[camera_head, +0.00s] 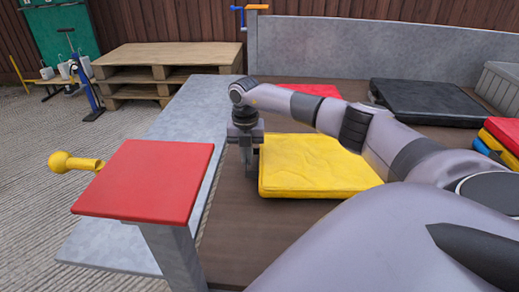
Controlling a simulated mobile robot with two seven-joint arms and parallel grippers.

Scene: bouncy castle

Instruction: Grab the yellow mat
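The yellow mat (315,165) lies flat on the brown trailer bed, in the middle of the head view. My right arm reaches across from the right above it. My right gripper (249,165) points down at the mat's left edge, close beside it. The finger gap is too small and partly hidden, so I cannot tell whether it is open or has the mat's edge between its fingers. My arm covers part of the view behind the mat. My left gripper is not in view.
A red pad (148,180) sits on a grey post at the front left. A red mat (314,90) and a black mat (428,101) lie behind. Stacked coloured mats (503,136) and a grey crate (502,88) stand right. Grey side panels edge the brown bed (250,235).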

